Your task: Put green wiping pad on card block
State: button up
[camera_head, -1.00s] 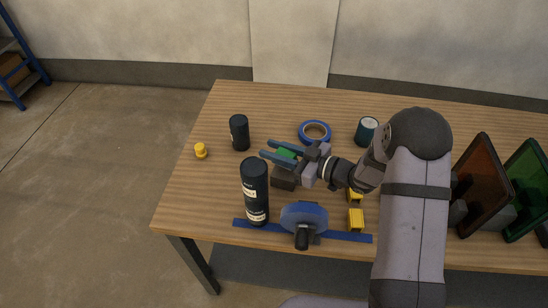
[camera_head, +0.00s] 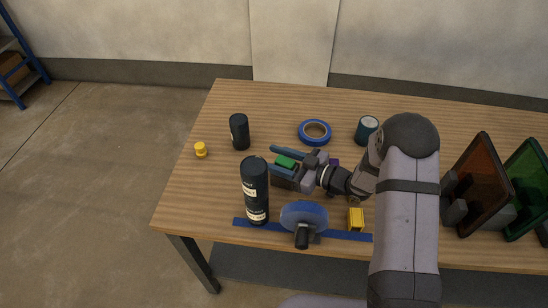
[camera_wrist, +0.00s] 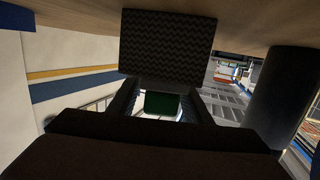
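The green wiping pad (camera_head: 285,162) is between the fingers of my gripper (camera_head: 274,159) in the head view. The green pad also shows in the wrist view (camera_wrist: 162,103), centred between the two dark fingers. A dark block, which seems to be the card block, is largely hidden below the fingers in the head view. A dark, patterned block (camera_wrist: 170,45) fills the top middle of the wrist view. The pad looks close above the block, but contact is unclear. Whether the fingers press on the pad or stand slightly apart cannot be told.
A tall black bottle (camera_head: 255,190) stands close left of the gripper, with a shorter black can (camera_head: 240,132) behind.

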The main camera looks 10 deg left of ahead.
aim_at(282, 159)
jog(key=shift+r, duration=0.15)
jog(key=shift+d, duration=0.1)
jog(key=v, duration=0.3)
jog(key=shift+r, duration=0.2)
notch_tip(282, 159, up, 7)
jog(key=shift+f+b, duration=0.2)
jog(key=shift+b, duration=0.25)
